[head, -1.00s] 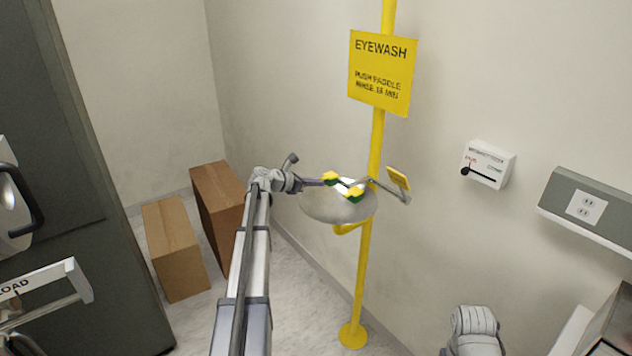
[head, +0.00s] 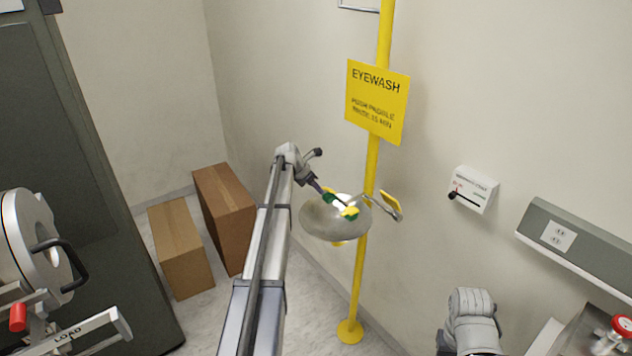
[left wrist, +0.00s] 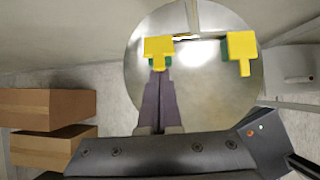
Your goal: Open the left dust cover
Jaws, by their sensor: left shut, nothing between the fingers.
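The eyewash bowl (head: 325,223) is a round metal dish on a yellow pole, with two green spray heads inside. In the left wrist view, the left dust cover (left wrist: 158,47) is yellow and sits by its green head. The right dust cover (left wrist: 241,45) is also yellow, and shows in the head view (head: 351,212). My left gripper (head: 321,190) reaches down from the upper left. Its fingers are shut and empty, with the tips at the left head; contact is unclear. In the head view, the left cover is hardly visible. My right gripper is out of view.
A yellow push paddle (head: 391,201) stands at the bowl's right, beside the pole (head: 357,280). Two cardboard boxes (head: 180,247) stand on the floor at left. A dark machine (head: 100,240) fills the left side. A small control box (head: 474,190) hangs on the wall.

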